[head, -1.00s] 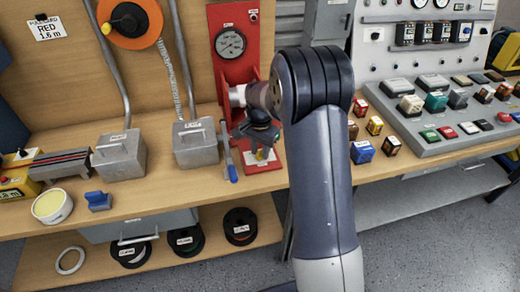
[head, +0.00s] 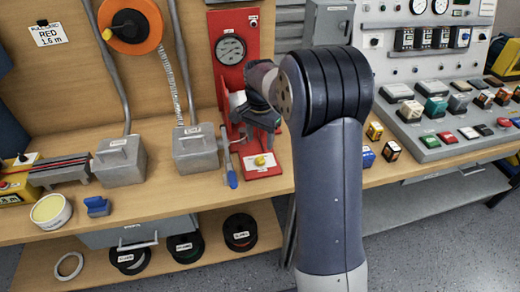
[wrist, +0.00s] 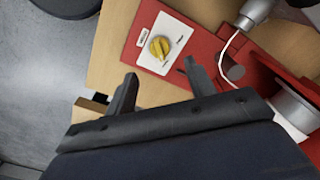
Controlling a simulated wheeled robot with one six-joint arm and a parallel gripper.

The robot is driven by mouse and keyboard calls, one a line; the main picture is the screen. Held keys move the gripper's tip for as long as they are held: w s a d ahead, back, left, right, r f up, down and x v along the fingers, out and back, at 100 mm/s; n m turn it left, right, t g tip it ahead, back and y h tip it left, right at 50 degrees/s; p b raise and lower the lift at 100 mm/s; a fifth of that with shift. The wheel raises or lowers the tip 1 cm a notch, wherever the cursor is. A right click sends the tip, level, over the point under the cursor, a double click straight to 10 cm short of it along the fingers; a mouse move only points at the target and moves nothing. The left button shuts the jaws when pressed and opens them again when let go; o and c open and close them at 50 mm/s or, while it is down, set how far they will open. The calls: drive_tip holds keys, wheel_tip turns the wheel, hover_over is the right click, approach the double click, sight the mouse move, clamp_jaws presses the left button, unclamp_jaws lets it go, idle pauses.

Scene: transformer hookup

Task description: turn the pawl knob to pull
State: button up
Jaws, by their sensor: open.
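The pawl knob (head: 260,160) is a small yellow knob on a white plate at the foot of the red stand (head: 232,100). In the wrist view the yellow knob (wrist: 160,46) sits on its white plate (wrist: 172,32), beyond my fingertips and clear of them. My gripper (wrist: 157,78) is open and empty, its two dark fingers apart. In the head view my gripper (head: 250,118) is above the knob, in front of the red stand. The plate's lettering is too small to read.
A lever with a blue grip (head: 231,178) stands just left of the red base. A grey box (head: 195,150) with a handle is farther left. Small labelled blocks (head: 375,131) and a control panel (head: 440,115) are to the right. A white cable (wrist: 229,42) runs beside the plate.

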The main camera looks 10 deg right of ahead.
sight(260, 157)
drive_tip(key=shift+r, duration=1.65)
drive_tip(key=shift+f, duration=0.1)
wheel_tip(260, 157, down, 11)
drive_tip(key=shift+r, duration=0.1)
drive_tip(key=shift+n, duration=0.3)
drive_tip(key=shift+r, duration=0.1)
